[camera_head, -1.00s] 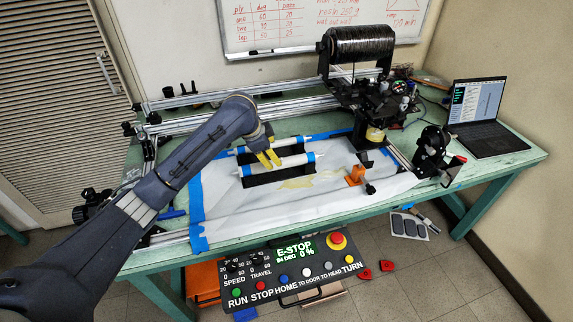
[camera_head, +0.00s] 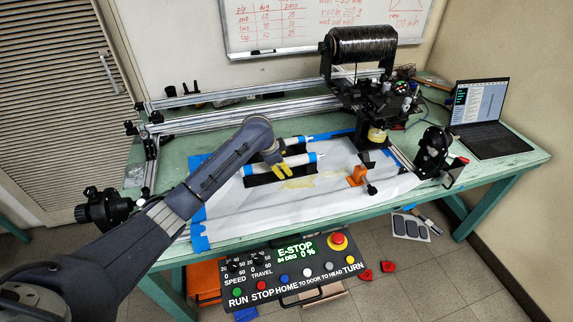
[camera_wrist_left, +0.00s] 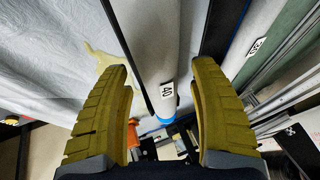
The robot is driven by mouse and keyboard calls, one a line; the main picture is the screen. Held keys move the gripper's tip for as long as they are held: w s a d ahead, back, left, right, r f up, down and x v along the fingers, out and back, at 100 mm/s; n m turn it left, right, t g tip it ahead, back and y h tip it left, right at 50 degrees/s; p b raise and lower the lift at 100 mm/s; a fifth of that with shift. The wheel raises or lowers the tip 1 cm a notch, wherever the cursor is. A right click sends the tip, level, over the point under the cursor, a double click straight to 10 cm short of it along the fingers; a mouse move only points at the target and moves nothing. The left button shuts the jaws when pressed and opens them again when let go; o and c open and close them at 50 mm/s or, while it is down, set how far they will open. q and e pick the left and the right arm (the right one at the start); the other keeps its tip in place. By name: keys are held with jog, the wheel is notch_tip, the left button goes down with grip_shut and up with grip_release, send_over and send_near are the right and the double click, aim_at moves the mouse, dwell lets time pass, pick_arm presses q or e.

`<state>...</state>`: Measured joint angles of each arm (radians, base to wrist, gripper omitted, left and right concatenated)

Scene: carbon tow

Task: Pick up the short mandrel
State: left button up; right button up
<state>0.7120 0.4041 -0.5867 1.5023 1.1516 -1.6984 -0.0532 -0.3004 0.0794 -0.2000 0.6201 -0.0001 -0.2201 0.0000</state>
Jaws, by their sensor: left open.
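Two pale mandrels with blue ends lie on black supports on the sheet: a front one (camera_head: 305,160) and a rear one (camera_head: 300,140). Which is the short one I cannot tell. My left gripper (camera_head: 284,168) is over the front mandrel, its yellow fingers pointing down and covering part of it. My right gripper is not in view.
An orange fixture (camera_head: 357,176) stands right of the mandrels. A winding machine with a black spool (camera_head: 362,45) is at the back, and a laptop (camera_head: 485,120) is at the right. Aluminium rails (camera_head: 240,115) run behind. The front of the white sheet (camera_head: 270,215) is clear.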

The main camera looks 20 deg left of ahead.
pick_arm(q)
jog(key=shift+w+f, duration=0.15)
jog(key=shift+f, duration=0.1)
jog(key=shift+c, duration=0.4)
grip_shut()
